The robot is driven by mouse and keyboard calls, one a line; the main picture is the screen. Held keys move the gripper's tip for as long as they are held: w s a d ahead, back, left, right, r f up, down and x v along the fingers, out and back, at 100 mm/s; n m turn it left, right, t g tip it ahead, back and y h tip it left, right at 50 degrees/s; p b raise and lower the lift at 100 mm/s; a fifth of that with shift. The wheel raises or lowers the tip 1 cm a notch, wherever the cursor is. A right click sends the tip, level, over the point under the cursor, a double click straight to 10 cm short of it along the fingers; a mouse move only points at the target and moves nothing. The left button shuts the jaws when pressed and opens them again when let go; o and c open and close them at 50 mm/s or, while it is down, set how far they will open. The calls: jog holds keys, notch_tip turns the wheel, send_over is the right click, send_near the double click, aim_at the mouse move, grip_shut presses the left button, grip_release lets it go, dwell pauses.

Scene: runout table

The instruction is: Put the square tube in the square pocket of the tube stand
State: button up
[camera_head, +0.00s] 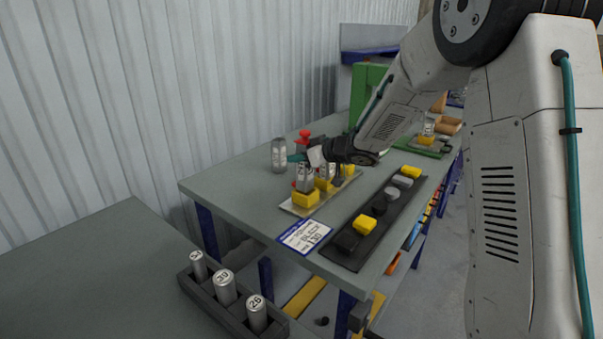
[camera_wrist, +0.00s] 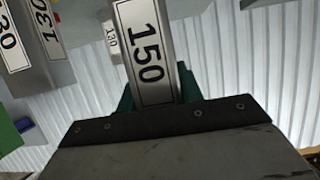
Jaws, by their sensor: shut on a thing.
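My gripper (camera_wrist: 152,90) is shut on a silvery square tube (camera_wrist: 172,22) with a white label reading 150; its green fingers lie on either side. In the head view my gripper (camera_head: 303,157) is over the far part of the table, above a beige stand (camera_head: 294,209) with yellow blocks (camera_head: 305,198). Silvery tubes stand at these blocks. I cannot tell in that view which tube is the held one, nor whether it touches a block. The pocket openings are hidden. In the wrist view, tubes labelled 130 (camera_wrist: 38,45) show at the left.
A grey tube (camera_head: 278,155) stands left of my gripper, near a red knob (camera_head: 304,134). A black tray (camera_head: 341,257) with yellow and grey pieces lies to the right. A dark rack (camera_head: 234,313) with three round tubes is in front. The table's left part is clear.

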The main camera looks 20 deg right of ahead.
aim_at(302, 169)
jog(key=shift+s+f, duration=0.15)
jog(key=shift+f, duration=1.1)
jog(key=shift+s+f, duration=0.1)
jog(key=shift+f, duration=1.1)
grip_shut()
jog(key=o, duration=1.1)
grip_release()
jog(key=shift+w+d+f, duration=0.1)
jog(key=shift+r, duration=0.4)
jog(key=s+d+r+m+h, duration=0.3)
jog(key=s+d+r+h, duration=0.2)
jog(key=s+d+r, duration=0.3)
jog(key=s+d+r+m+h, duration=0.2)
jog(key=s+d+r+h, duration=0.3)
jog(key=s, duration=0.5)
jog(key=s+a+f+g, duration=0.1)
jog(key=s+a+g, duration=0.2)
jog(key=s, duration=0.7)
jog(key=s+a+f+m+g+y, duration=0.1)
jog(key=s+a+g, duration=0.2)
jog(key=s, duration=0.7)
jog(key=s+a+f+m+g+y, duration=0.1)
jog(key=s+a+g, duration=0.2)
jog(key=s, duration=0.8)
jog(key=shift+g, duration=0.3)
jog(key=shift+d, duration=0.1)
